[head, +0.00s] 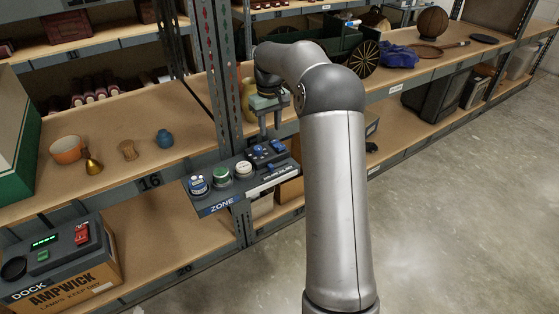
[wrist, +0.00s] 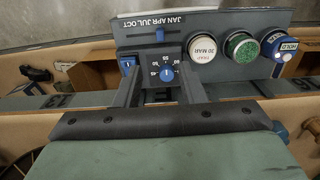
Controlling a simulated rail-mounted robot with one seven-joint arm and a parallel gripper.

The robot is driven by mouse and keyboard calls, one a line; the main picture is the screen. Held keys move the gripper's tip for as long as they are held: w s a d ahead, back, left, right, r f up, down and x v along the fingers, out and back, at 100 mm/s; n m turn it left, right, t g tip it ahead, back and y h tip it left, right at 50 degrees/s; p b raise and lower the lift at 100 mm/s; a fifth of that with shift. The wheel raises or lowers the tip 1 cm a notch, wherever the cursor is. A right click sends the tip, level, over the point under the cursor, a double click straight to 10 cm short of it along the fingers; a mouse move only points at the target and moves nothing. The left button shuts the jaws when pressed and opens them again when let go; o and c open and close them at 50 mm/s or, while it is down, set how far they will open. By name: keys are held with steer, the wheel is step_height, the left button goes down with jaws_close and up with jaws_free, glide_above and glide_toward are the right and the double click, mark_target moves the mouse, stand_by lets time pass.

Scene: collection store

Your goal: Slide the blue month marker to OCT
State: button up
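The blue month marker (wrist: 160,34) sits on the control panel just below the printed row JAN APR JUL OCT (wrist: 152,19) in the wrist view. It appears nearest JUL, though the print is small. My gripper (wrist: 159,72) is open and empty, its two fingers apart on either side of the dial with the blue pointer (wrist: 166,72). The marker lies beyond the fingertips, apart from them.
A blue switch (wrist: 128,65) is close by the left finger. A white button (wrist: 202,49), a green button (wrist: 242,47) and a blue-rimmed button (wrist: 279,46) stand to the right. A shelf upright (head: 222,75) rises behind the panel. The dock box (head: 62,262) is lower left.

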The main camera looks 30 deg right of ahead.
mark_target(271, 166)
step_height(271, 166, down, 16)
steer(key=b, duration=0.2)
steer(key=shift+r+b, duration=0.15)
steer(key=shift+b, duration=0.15)
